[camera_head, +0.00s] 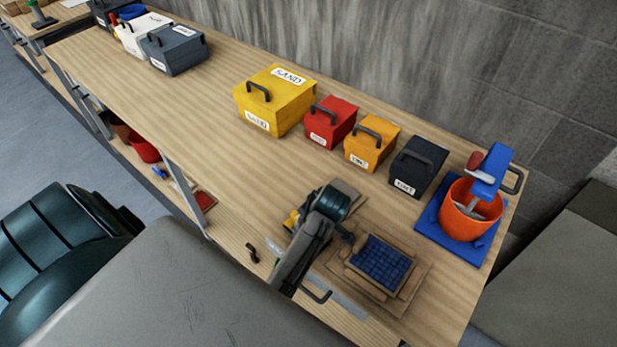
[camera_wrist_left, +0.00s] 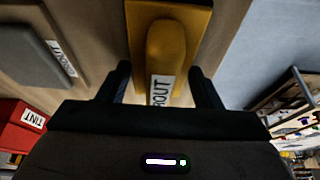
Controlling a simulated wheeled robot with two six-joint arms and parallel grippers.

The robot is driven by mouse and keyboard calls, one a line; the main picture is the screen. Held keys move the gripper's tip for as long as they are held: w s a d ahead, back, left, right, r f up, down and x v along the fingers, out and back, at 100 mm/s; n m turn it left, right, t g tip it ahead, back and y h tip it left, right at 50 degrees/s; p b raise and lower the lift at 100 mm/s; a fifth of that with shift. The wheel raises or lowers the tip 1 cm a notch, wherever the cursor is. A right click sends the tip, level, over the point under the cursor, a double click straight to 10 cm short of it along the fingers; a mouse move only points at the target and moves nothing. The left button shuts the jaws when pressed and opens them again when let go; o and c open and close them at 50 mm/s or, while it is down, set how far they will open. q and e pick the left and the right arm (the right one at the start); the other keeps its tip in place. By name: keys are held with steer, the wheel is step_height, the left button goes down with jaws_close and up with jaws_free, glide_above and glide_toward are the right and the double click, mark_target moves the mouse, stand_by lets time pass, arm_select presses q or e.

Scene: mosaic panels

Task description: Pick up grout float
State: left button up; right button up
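The grout float is yellow, with a rounded handle labelled "ROUT" in the left wrist view (camera_wrist_left: 167,50). Its yellow edge (camera_head: 291,220) peeks out beside my left arm in the head view. My left gripper (camera_wrist_left: 159,72) is open. Its two dark fingers stand on either side of the handle with gaps visible, so it is not gripped. In the head view my arm hides most of the float and the fingertips. My right gripper is not in view.
Near my arm is a blue mosaic panel (camera_head: 380,264). Yellow (camera_head: 275,100), red (camera_head: 331,122), orange (camera_head: 371,143) and dark (camera_head: 418,168) boxes line the back. An orange bucket (camera_head: 468,218) stands at right. The bench's left middle (camera_head: 150,100) is clear.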

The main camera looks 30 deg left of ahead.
arm_select(q)
steer(key=shift+c, duration=1.1)
steer(key=shift+w+a+f, duration=0.1)
steer(key=shift+a+f, duration=0.05)
steer(key=shift+w+r+b, duration=0.1)
steer(key=shift+r+b, duration=0.55)
steer(key=shift+r, duration=0.05)
steer(key=shift+s+r+b, duration=0.55)
steer(key=shift+r+b, duration=0.2)
steer(key=shift+r, duration=0.15)
steer(key=s+a+r+b, duration=0.1)
steer(key=s+b, duration=0.4)
steer(key=s, duration=1)
steer(key=shift+r, duration=0.45)
